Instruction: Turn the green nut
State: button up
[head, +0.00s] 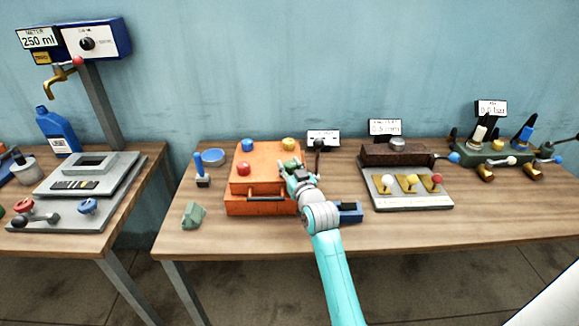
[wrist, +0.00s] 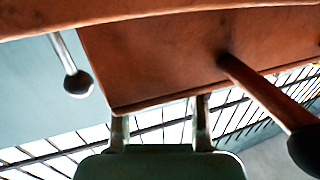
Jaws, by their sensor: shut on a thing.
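The green nut (head: 290,163) is on top of the orange box, at its right side in the head view, and is partly hidden by my gripper. My gripper (head: 296,172) reaches over the box from the front right and is shut on the green nut. In the wrist view, two pale finger-like parts meet a dark green block at the bottom edge. I cannot tell how far the nut is turned.
The orange box (head: 262,178) carries red (head: 243,168), blue (head: 247,145) and yellow (head: 288,144) knobs. A black-tipped lever (head: 319,145) stands right of my gripper. A blue block (head: 350,212) and a green wedge (head: 194,214) lie nearby. The table front is clear.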

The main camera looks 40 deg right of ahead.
jog(key=shift+f+m+g+h, duration=0.25)
jog(key=shift+m+g+h, duration=0.65)
jog(key=shift+h, duration=0.5)
jog(key=shift+m+h, duration=0.5)
jog(key=shift+h, duration=0.1)
jog(key=o, duration=1.2)
jog(key=shift+r, duration=0.1)
jog(key=shift+c, duration=0.2)
jog(key=shift+r, duration=0.1)
jog(key=v, duration=1.2)
jog(key=shift+a+r, duration=0.1)
